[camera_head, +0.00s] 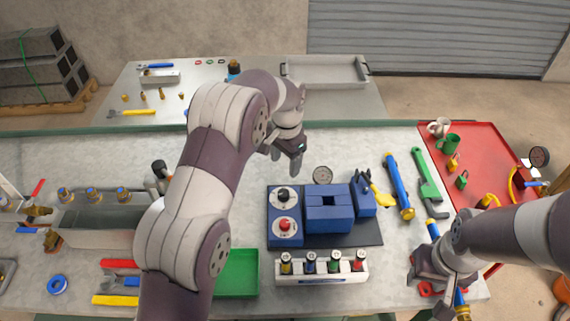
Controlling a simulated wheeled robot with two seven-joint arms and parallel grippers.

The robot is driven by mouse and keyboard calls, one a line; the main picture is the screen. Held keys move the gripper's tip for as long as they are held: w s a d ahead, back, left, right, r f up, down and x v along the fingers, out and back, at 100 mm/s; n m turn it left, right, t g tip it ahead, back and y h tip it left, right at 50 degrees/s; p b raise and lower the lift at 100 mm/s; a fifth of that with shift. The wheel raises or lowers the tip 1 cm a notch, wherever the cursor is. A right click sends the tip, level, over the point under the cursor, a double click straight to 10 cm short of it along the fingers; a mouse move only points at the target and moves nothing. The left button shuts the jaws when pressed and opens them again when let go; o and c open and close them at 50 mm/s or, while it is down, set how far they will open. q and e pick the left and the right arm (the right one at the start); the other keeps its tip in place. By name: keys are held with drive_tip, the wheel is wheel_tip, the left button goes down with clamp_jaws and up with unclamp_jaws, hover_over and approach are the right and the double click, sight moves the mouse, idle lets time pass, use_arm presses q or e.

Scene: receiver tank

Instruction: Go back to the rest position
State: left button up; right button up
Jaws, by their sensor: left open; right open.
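My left gripper (284,163) hangs above the middle of the workbench, near its far edge. Its fingers are apart, point down, and hold nothing that I can see. My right gripper (432,299) is low at the front right of the bench, seen from above. Its arm comes in from the right edge. A tool with a blue and yellow handle (433,229) shows beside the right gripper, and a small red part (428,289) lies close to it. The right fingertips are partly hidden by the gripper body.
A blue control box (284,237) and a blue block (329,210) stand mid-bench behind a white bottle rack (318,268). A green tray (238,274) sits left of them. A red tray (488,150) holds mugs and padlocks. A second table (225,98) stands behind.

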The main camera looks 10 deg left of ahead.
use_arm(q)
drive_tip(key=shift+f, duration=0.1)
drive_tip(key=s+a+r+n, duration=0.1)
drive_tip(key=s+n, duration=0.2)
drive_tip(key=s, duration=1)
drive_tip(key=s+a+r+n+t, duration=0.1)
drive_tip(key=s+r+n, duration=0.1)
drive_tip(key=s, duration=1)
drive_tip(key=shift+s+a+r+n, duration=0.15)
drive_tip(key=shift+s+a+n, duration=0.25)
drive_tip(key=shift+n, duration=0.3)
